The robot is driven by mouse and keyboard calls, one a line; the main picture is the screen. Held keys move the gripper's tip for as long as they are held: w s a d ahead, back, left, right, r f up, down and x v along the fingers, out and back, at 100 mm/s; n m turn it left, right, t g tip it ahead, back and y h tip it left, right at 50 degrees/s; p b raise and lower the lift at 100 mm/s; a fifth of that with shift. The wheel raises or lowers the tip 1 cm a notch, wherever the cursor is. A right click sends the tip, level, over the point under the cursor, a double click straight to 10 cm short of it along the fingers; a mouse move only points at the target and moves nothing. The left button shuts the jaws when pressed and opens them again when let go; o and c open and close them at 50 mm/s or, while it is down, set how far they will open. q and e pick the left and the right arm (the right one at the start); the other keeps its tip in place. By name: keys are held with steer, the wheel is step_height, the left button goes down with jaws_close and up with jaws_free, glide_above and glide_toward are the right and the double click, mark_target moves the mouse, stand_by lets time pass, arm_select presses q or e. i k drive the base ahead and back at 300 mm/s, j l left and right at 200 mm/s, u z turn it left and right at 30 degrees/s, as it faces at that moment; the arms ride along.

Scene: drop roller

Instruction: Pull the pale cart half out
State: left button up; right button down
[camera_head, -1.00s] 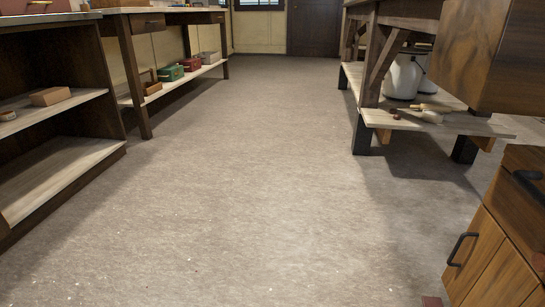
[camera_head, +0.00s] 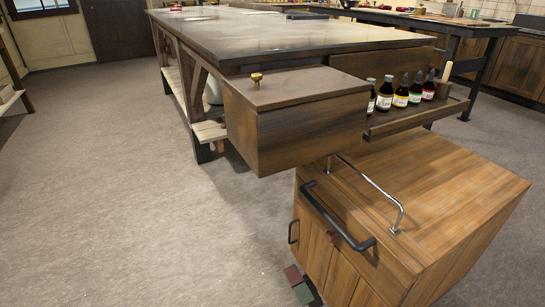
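A light brown wooden cabinet (camera_head: 440,185), the only cart-like thing I see, stands at the lower right. I cannot tell for sure that it is the pale cart. A black bar handle (camera_head: 335,216) runs along its upper near edge, and a thin chrome rail (camera_head: 372,188) stands on its top. A smaller black handle (camera_head: 293,232) is on its left-hand front. Neither of my grippers is in view.
Behind the cabinet, a ledge (camera_head: 420,118) holds several small bottles. The floor (camera_head: 140,190) at left is clear.

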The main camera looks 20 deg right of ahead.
mark_target(455, 200)
steer(key=z, duration=1.15)
